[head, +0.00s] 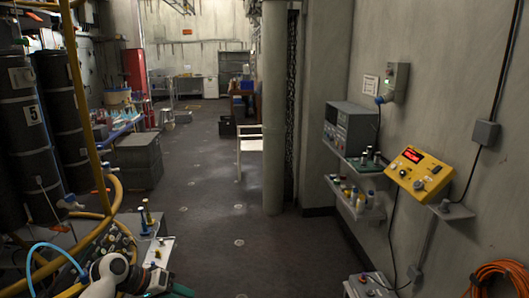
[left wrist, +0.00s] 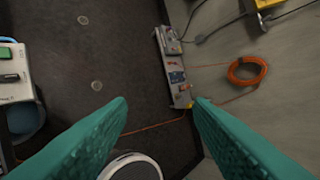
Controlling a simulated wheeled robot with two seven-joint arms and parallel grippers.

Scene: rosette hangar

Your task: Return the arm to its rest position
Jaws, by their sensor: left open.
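My left arm comes in at the bottom left of the head view, with its white and black wrist low beside a small white-topped surface. A teal finger of my left gripper (head: 181,289) shows at the bottom edge there. In the left wrist view both teal fingers of the left gripper (left wrist: 160,101) are spread wide apart. Nothing is between them; dark floor and a thin orange cable show beyond. My right gripper is in neither view.
A yellow device (head: 420,170) and a grey instrument (head: 350,128) sit on wall shelves at right. An orange cable coil (left wrist: 247,70) lies beside a strip-shaped panel (left wrist: 172,65). Yellow tubing (head: 84,100) and dark cylinders (head: 22,130) crowd the left. The middle floor (head: 225,215) is clear.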

